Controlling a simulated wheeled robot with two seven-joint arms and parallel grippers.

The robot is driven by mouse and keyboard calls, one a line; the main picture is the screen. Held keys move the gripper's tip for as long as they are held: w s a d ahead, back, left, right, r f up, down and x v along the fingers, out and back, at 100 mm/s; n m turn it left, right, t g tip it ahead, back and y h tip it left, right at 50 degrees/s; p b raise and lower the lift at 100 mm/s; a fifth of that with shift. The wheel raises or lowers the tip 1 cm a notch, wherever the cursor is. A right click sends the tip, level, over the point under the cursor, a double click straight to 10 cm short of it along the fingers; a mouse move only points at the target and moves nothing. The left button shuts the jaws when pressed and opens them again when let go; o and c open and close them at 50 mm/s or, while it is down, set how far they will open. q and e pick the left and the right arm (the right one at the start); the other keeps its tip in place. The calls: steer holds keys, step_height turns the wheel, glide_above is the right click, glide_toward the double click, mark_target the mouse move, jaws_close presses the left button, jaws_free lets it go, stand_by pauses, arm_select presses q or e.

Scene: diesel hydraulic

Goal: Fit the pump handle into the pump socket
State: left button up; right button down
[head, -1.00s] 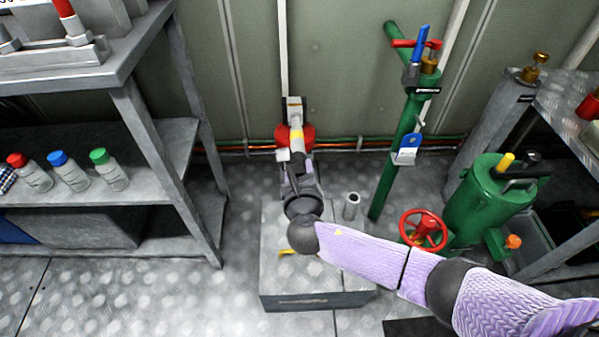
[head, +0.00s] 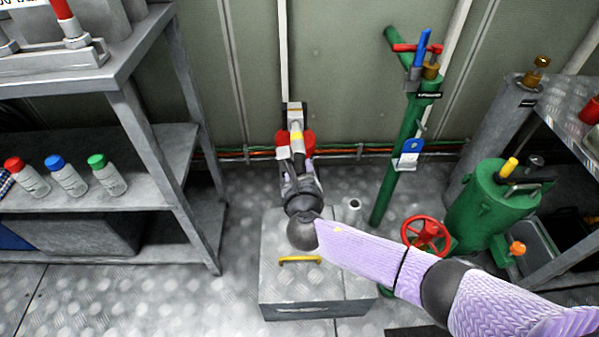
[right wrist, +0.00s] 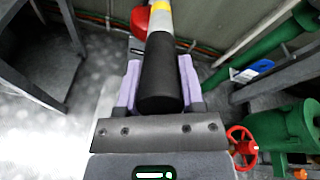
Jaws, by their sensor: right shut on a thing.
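My right gripper (head: 299,160) is shut on the pump handle (head: 297,138), a bar with a black grip, a yellow band and a pale far part. In the right wrist view the black grip (right wrist: 161,75) lies between the two purple fingers, with the bar pointing away toward the wall. A short grey metal tube (head: 353,204), which looks like the pump socket, stands upright at the back right of a grey metal box (head: 335,285). My left gripper is not in view.
A red rounded part (head: 281,141) shows behind the handle near the wall. A green pipe (head: 400,165) with a blue tag and a red handwheel (head: 426,236) stand to the right, near a green tank (head: 490,208). A shelf with capped bottles (head: 66,176) is at left.

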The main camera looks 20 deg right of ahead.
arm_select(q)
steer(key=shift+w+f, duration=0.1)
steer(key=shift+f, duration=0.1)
arm_select(e)
steer(key=shift+w+d, duration=0.1)
steer(key=shift+w, duration=0.2)
steer(key=shift+w+f+b, duration=0.15)
steer(key=shift+w+b, duration=0.1)
steer(key=shift+b, duration=0.05)
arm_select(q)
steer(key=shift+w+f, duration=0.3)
arm_select(e)
steer(key=shift+w+d, duration=0.1)
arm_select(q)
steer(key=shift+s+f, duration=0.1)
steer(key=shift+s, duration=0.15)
arm_select(e)
steer(key=shift+w+f, duration=0.15)
steer(key=shift+w, duration=0.15)
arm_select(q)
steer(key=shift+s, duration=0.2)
